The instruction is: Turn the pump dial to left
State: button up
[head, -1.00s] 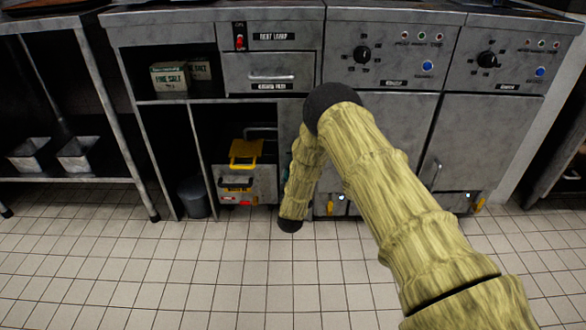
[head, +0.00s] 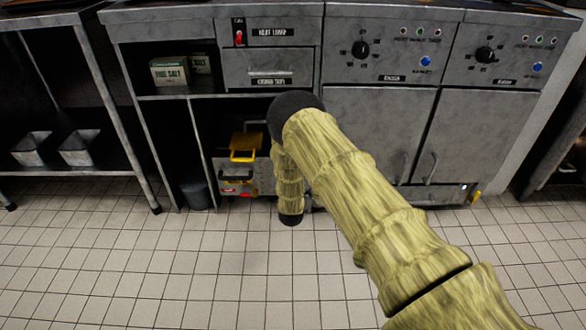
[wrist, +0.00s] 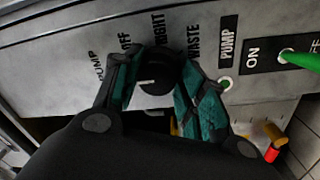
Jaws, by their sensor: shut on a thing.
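The pump dial (wrist: 158,80) is a round black knob on a grey metal panel, seen in the wrist view. A short white mark on it points toward the left of the picture. Labels reading PUMP, OFF, RIGHT and WASTE stand above it, turned sideways; some words are partly hidden by a finger. My gripper (wrist: 160,60) has its teal fingers on both sides of the dial and is shut on it. In the head view my arm hides the gripper and the dial.
A green toggle (wrist: 298,58) beside ON and OFF labels is right of the dial. A red-ended yellow handle (wrist: 272,142) is below it. In the head view, a yellow handle (head: 244,150) stands in the open bay beside a dark bin (head: 196,192). The tiled floor is clear.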

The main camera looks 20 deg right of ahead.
jog(key=shift+w+d+r, duration=0.15)
jog(key=shift+d+r, duration=0.05)
jog(key=shift+r, duration=0.15)
jog(key=o, duration=0.9)
jog(key=shift+a+f, duration=0.15)
jog(key=v, duration=1.2)
jog(key=shift+f, duration=0.1)
